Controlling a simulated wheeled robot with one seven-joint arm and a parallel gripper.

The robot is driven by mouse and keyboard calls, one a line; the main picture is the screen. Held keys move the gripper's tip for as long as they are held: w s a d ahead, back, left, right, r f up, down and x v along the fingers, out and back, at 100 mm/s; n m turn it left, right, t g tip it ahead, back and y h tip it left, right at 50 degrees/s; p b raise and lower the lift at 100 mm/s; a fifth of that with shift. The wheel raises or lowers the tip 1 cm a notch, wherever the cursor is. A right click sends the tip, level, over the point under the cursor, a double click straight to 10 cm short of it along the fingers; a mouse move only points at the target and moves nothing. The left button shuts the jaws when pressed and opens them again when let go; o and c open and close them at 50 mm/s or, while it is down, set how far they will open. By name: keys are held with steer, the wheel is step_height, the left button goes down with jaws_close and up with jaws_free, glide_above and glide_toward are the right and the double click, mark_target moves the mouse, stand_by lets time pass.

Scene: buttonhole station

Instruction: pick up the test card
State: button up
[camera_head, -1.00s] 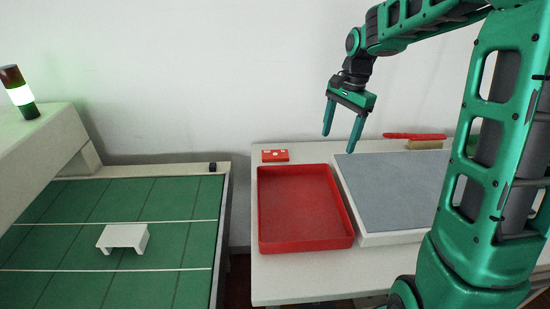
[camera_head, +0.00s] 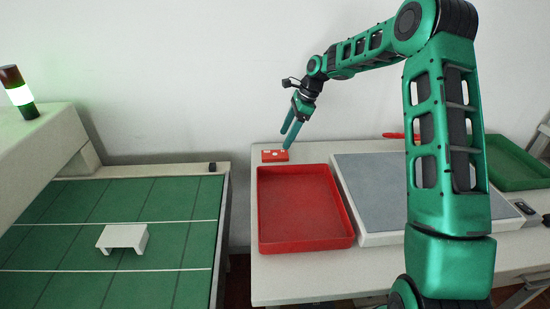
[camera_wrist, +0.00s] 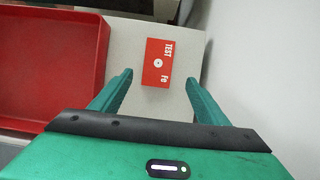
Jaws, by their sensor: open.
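The test card is a small red block (camera_head: 274,156) with white markings, lying flat on the white table behind the red tray. In the wrist view the test card (camera_wrist: 158,63) shows the words "TEST" and "Fe" and a round white mark. My gripper (camera_head: 287,140) is above the card in the head view, with its fingers pointing down. In the wrist view my gripper (camera_wrist: 160,82) is open and empty, and the card appears between and a little beyond its fingertips. The fingers do not appear to touch the card.
The red tray (camera_head: 348,222) stands just in front of the card. A grey-topped white panel (camera_head: 375,240) lies to its right, and a green tray (camera_head: 515,165) farther right. The wall (camera_wrist: 255,60) is close behind the card. A white bracket (camera_head: 122,238) stands on the green surface at left.

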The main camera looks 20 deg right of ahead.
mark_target(276, 154)
steer(key=shift+a+x, duration=0.1)
steer(key=shift+x, duration=1.7)
steer(key=shift+a+x, duration=0.15)
steer(key=shift+x, duration=1.7)
steer(key=shift+s+r, duration=0.1)
steer(key=shift+r, duration=0.05)
steer(key=c, duration=1.2)
